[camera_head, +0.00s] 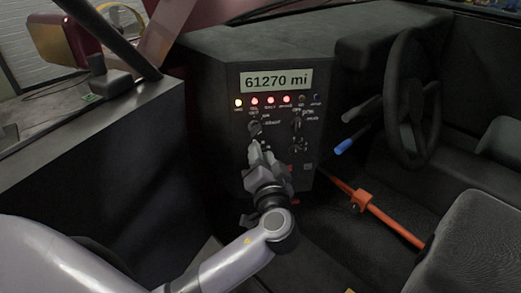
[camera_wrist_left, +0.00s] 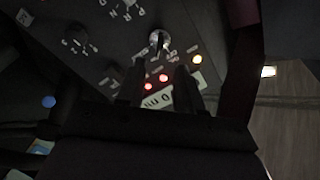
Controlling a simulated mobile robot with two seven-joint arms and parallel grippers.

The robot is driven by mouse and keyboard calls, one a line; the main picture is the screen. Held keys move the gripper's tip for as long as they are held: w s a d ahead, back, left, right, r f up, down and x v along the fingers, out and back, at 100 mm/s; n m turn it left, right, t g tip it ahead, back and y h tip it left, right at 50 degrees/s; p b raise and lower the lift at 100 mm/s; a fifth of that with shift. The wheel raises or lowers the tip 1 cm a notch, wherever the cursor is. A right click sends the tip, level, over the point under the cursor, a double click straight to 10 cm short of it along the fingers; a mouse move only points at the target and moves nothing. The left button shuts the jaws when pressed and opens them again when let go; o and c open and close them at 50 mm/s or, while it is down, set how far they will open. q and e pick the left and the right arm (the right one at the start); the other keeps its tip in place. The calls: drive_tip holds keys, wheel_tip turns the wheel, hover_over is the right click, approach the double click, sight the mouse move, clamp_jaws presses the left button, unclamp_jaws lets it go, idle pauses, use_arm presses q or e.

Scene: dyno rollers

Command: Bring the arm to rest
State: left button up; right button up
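My left arm comes in from the lower left in the head view. Its gripper (camera_head: 259,150) is in front of the dark console, just below the upper left knob (camera_head: 255,128). In the left wrist view the two fingers (camera_wrist_left: 158,75) are apart, with nothing between them. That knob (camera_wrist_left: 158,40) shows just beyond the fingertips, and I see no grip on it; whether a finger touches it is unclear. My right gripper is in neither view.
The console carries a display (camera_head: 276,80) reading 61270 mi, a row of lights and another knob (camera_head: 297,122). A steering wheel (camera_head: 405,98), a blue-tipped lever (camera_head: 345,146), an orange bar (camera_head: 385,215) and a seat (camera_head: 475,240) are to the right. A dark panel (camera_head: 110,165) stands left.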

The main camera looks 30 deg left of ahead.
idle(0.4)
use_arm(q)
drive_tip(key=s+d+f+m+g+h+p, duration=0.1)
drive_tip(key=s+f+g+h+p, duration=0.1)
drive_tip(key=s+f+h, duration=0.4)
drive_tip(key=s+d+f+m+g+h+p, duration=0.1)
drive_tip(key=s+d+f+m+h+p, duration=0.2)
drive_tip(key=f, duration=0.5)
drive_tip(key=s+f+n+g+h+p, duration=0.1)
drive_tip(key=s+f+n+h+p, duration=0.1)
drive_tip(key=s, duration=1)
drive_tip(key=shift+s+a+n+h+p, duration=0.35)
drive_tip(key=shift+a+n+h+p, duration=0.15)
drive_tip(key=shift+n+h, duration=0.3)
drive_tip(key=shift+o, duration=0.2)
drive_tip(key=shift+d, duration=0.15)
